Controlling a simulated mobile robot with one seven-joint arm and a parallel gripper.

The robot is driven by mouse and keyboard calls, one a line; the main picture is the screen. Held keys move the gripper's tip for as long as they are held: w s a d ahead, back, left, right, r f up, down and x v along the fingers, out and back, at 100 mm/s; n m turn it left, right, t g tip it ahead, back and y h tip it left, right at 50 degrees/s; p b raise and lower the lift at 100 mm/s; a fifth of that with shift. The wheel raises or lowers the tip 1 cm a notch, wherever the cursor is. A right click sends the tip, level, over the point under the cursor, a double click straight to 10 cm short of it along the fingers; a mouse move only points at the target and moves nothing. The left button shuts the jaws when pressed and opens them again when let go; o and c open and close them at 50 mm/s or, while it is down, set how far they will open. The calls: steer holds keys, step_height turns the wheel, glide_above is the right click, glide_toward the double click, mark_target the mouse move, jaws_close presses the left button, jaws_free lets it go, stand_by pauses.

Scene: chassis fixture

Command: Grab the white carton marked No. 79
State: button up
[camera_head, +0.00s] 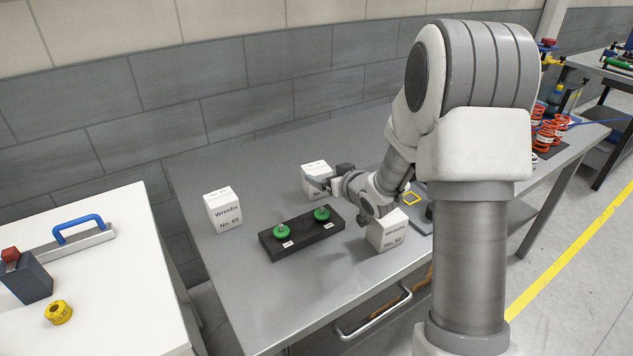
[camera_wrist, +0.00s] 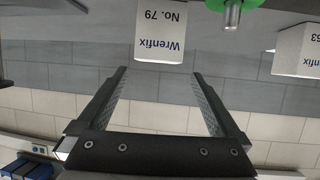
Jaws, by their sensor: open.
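The white carton marked No. 79 (camera_wrist: 160,32) appears upside down at the top middle of the wrist view, beyond my fingertips and roughly in line with the gap between them. In the head view, a white carton (camera_head: 314,169) at the back of the grey table, partly hidden by my gripper, fits its position; its number is not readable there. My gripper (camera_head: 330,178) is open and empty, right beside that carton. Both fingers show in the wrist view (camera_wrist: 160,74), with nothing between them.
Carton No. 63 (camera_head: 223,212) stands to the left; it also shows in the wrist view (camera_wrist: 297,50). Another carton, apparently No. 52 (camera_head: 389,232), stands near the front, below my arm. A black block (camera_head: 300,236) with two green knobs lies between them.

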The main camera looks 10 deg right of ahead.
mark_target(316, 167)
steer(key=x, duration=0.8)
steer(key=shift+w+d, duration=0.1)
steer(key=shift+d, duration=0.1)
steer(key=c, duration=1.4)
steer(key=shift+r, duration=0.1)
steer(key=shift+c, duration=0.6)
steer(key=shift+r, duration=0.1)
